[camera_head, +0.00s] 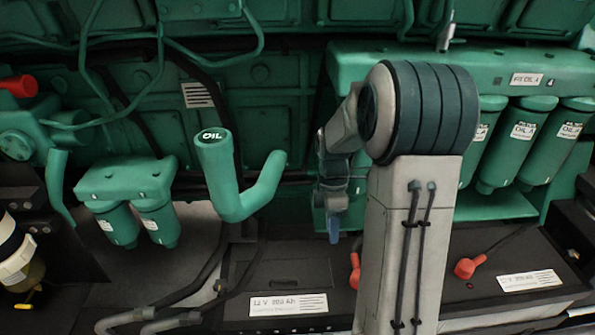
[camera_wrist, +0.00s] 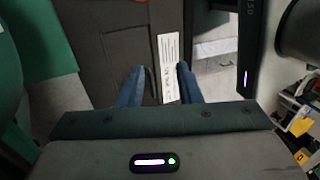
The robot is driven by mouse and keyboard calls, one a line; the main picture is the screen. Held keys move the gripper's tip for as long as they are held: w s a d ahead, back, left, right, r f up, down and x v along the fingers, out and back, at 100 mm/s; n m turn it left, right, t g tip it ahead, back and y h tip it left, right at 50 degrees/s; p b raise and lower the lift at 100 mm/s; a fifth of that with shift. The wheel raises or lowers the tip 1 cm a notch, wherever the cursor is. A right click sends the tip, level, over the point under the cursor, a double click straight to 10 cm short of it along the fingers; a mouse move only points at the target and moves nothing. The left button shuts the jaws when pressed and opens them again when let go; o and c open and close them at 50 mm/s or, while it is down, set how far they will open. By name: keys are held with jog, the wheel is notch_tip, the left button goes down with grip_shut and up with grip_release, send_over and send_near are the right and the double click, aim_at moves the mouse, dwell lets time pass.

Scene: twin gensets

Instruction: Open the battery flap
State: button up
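Two dark battery boxes with white "12 V" labels lie low in the head view, the left one (camera_head: 312,250) and the right one (camera_head: 515,255). A recessed rectangular outline shows on the left box's top; I cannot tell for sure whether it is the flap. My gripper (camera_head: 334,228) points down above the back of the left box, its blue fingertips small in the head view. In the wrist view my gripper (camera_wrist: 158,82) is open, with a gap between its blue fingers. Beyond them is a dark panel (camera_wrist: 118,45) with a white label (camera_wrist: 168,65). No contact is visible.
Red terminal caps (camera_head: 468,267) with cables stand on the battery tops. A green oil filler pipe (camera_head: 218,170) rises left of my arm. Green oil filters (camera_head: 525,140) hang at the right, smaller ones (camera_head: 120,222) at the left. Hoses run along the left box's left side.

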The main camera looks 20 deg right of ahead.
jog(key=s+a+r+m+t, duration=0.6)
jog(key=s+a+r+m, duration=0.2)
jog(key=s+m, duration=0.5)
notch_tip(320, 180, up, 3)
jog(key=shift+a+f+m+t+h, duration=0.15)
jog(key=shift+a+m+t+h, duration=0.2)
jog(key=shift+m, duration=0.65)
jog(key=shift+s+a+m, duration=0.1)
jog(key=shift+s+m, duration=0.05)
jog(key=shift+m, duration=0.15)
grip_shut()
jog(key=shift+a, duration=0.1)
